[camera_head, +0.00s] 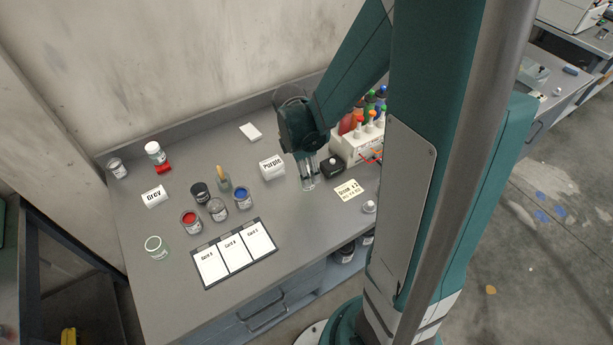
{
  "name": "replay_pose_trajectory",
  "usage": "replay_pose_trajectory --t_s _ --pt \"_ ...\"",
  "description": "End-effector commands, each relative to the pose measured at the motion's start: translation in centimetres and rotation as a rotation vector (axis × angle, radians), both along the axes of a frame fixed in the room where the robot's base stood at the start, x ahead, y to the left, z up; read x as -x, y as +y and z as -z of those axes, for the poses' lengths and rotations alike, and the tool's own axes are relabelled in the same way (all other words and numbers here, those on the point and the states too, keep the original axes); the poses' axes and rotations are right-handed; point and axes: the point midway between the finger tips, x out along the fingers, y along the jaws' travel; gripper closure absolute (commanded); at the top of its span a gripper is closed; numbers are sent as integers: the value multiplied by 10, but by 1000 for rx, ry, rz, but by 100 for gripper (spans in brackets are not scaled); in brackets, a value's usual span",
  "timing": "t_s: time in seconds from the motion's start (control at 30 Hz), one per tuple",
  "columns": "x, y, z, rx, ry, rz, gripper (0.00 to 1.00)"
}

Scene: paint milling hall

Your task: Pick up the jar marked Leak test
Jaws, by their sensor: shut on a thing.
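My gripper (308,184) points down at the bench, to the right of the Purple label. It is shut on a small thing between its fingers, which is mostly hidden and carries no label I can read. I cannot make out the words Leak test on any jar. Several jars stand upright on the bench: a red one (191,223), a grey one (218,210), a blue one (242,198), a dark one (200,193), a clear one (117,168) at the far left, and one with a green rim (155,247) at the front left.
A black block (332,167) stands close to the right of my gripper, with a white rack (357,148) of coloured bottles behind it. A Purple label (271,167) and a Grey label (154,196) stand on the bench. A three-card board (234,254) lies near the front edge.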

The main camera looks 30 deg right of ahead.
Motion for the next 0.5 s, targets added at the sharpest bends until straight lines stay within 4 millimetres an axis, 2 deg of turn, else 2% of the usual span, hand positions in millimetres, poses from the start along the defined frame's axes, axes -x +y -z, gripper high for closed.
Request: replay_pose_trajectory --t_s 0.2,0.5 --pt "0 0 -26 0 0 0 78" --pt "0 0 -49 0 0 0 78"
